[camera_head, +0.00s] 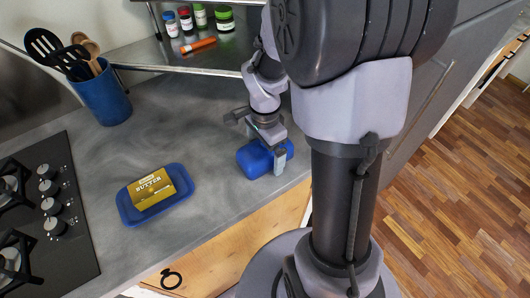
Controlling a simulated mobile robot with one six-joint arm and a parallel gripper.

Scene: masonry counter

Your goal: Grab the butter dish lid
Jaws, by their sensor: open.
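The blue butter dish lid (257,160) sits on the grey counter near its front edge, apart from its dish. My gripper (265,149) is right above it, with fingers open around the lid's right part. One finger shows in front of the lid's right side; the other finger is partly hidden. Whether the fingers touch the lid cannot be told. The blue butter dish (128,211) lies to the left on the counter, with a yellow block of butter (159,187) on it.
A stove (48,210) with knobs is at the far left. A blue utensil holder (103,97) stands at the back left. A shelf (185,60) with spice jars (186,20) and an orange tube (199,46) is behind. The counter (185,135) between holder and lid is clear.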

